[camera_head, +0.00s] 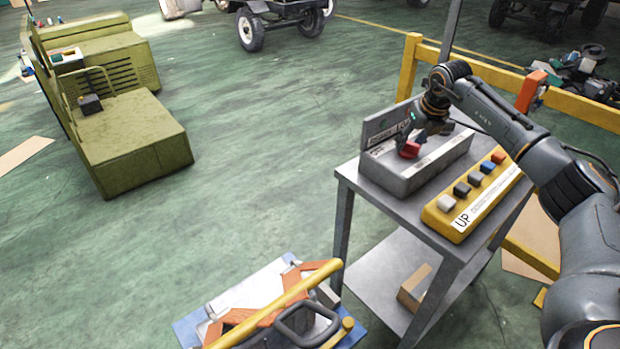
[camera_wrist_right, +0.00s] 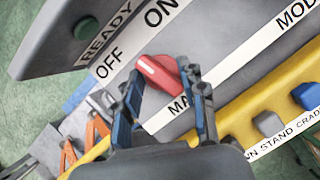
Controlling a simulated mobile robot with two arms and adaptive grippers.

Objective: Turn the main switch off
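The main switch is a red knob (camera_head: 409,149) on a grey control box (camera_head: 405,182), which stands on a grey metal table (camera_head: 352,180). In the right wrist view the red switch (camera_wrist_right: 160,76) sits by a white label strip, with "OFF" and "ON" printed above it. My right gripper (camera_wrist_right: 160,88) is at the switch, its two fingers apart on either side of the knob. I cannot tell whether both fingers touch it. In the head view my right gripper (camera_head: 428,133) is small and dark over the box. My left gripper is not in view.
A yellow button box marked "UP" (camera_head: 460,216) with several coloured buttons lies beside the grey box. A yellow rail (camera_head: 505,72) stands behind the table. A cart with a yellow handle (camera_head: 290,300) is in front at left. Green machines (camera_head: 135,145) stand far left; green floor between is clear.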

